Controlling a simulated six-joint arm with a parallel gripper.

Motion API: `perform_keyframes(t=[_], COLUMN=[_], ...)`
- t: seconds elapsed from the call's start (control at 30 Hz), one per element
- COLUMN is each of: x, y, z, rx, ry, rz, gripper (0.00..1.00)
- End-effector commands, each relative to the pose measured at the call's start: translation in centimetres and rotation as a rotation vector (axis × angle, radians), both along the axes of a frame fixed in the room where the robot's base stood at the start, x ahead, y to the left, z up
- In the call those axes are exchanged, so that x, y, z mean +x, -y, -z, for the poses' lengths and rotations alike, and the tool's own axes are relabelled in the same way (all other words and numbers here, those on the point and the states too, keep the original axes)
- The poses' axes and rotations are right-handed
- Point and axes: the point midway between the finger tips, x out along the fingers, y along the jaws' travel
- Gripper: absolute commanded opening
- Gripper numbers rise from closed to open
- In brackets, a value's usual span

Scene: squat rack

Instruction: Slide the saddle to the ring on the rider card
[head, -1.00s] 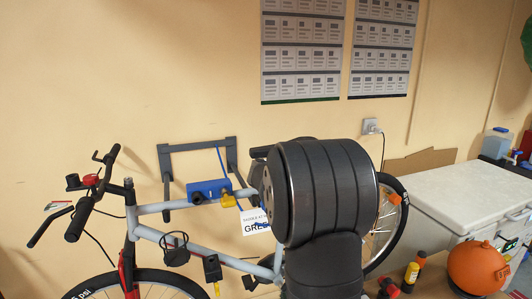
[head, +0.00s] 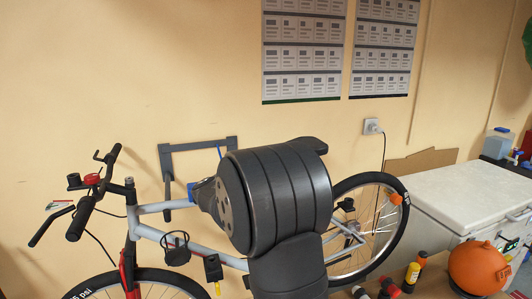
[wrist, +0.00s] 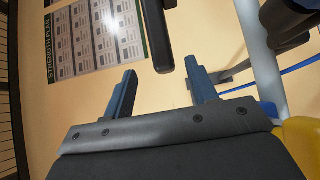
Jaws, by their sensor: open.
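My gripper (wrist: 163,85) shows in the wrist view with its two blue-grey fingers apart and nothing between them. In the head view my own arm covers the middle of the bike and most of the gripper. The dark saddle (head: 313,144) shows only as an end sticking out to the right above my arm; the rest is hidden. My gripper is left of that end, near the bike's top tube (head: 155,208). The tube also shows in the wrist view (wrist: 262,65), right of the fingers and apart from them. The rider card and its ring marks are hidden.
A grey wall bracket (head: 195,145) with hook arms stands behind the top tube. A blue part (wrist: 268,111) and a yellow part (wrist: 299,135) sit close to the gripper's right side. Handlebars (head: 82,212) are at left, a white chest (head: 445,195) at right.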

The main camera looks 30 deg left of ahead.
Motion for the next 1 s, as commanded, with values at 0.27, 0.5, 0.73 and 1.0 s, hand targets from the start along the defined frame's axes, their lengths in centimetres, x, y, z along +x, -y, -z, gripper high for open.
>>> perform_keyframes(t=[0.27,0.5,0.73,1.0], x=[6.3,10.1,11.4,11.4], y=[0.1,0.0,0.0,0.0], z=[0.1,0.1,0.0,0.0], rx=[0.001,0.002,0.001,0.002], ry=[0.001,0.000,0.000,0.000], rz=[0.002,0.001,-0.001,-0.001], gripper=[0.53,0.53,0.53,0.47])
